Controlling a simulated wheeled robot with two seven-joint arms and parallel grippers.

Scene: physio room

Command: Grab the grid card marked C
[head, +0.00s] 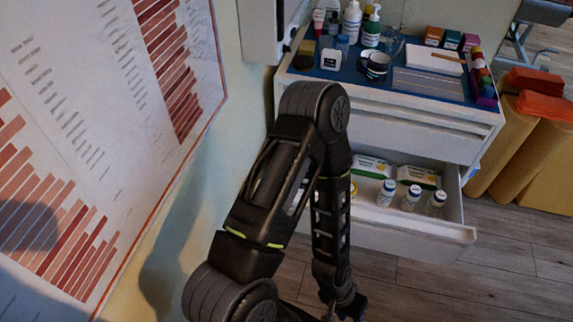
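I cannot make out a grid card marked C in the head view. A grey lined card or mat (428,84) lies on the cabinet top, and no letter is readable on it. A white pad (434,60) with a pencil lies behind it. My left arm rises from the bottom and bends down again, with its gripper (346,307) low at the bottom edge, in front of the drawer and below it. The fingers are dark and partly cut off, so their opening is unclear. My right gripper is not in view.
A white cabinet (400,120) has an open drawer (410,240) with white bottles (410,198) and green-white packs (418,177). Bottles, cups and coloured boxes crowd its blue top. A wall chart (100,130) is at left. Yellow rolls (500,150) stand right. Wooden floor is clear at lower right.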

